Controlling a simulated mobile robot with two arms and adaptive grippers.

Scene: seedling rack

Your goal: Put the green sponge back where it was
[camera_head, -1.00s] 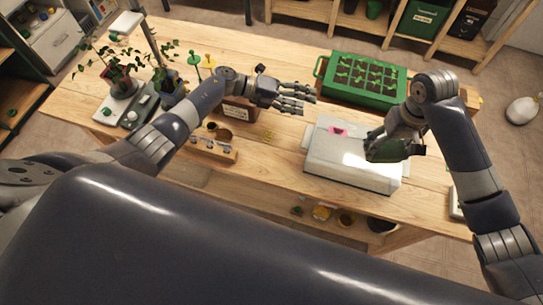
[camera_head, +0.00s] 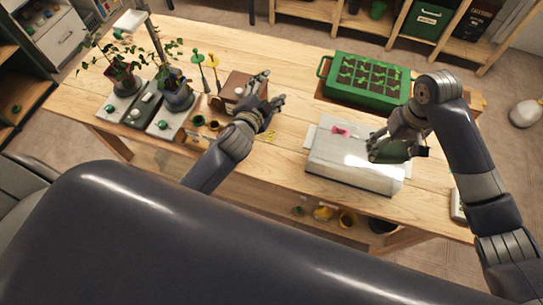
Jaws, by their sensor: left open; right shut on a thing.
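My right gripper (camera_head: 388,142) is shut on the green sponge (camera_head: 394,152), over the right part of the grey-white box-like case (camera_head: 340,160). The fingers partly cover the sponge, and I cannot tell whether it touches the case's top. My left gripper (camera_head: 270,96) is open and empty, just right of a small brown wooden box (camera_head: 243,88), with its fingers pointing away from me.
A green seedling tray (camera_head: 347,99) stands at the back right of the wooden table (camera_head: 300,50). A pink piece (camera_head: 340,132) lies on the case.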

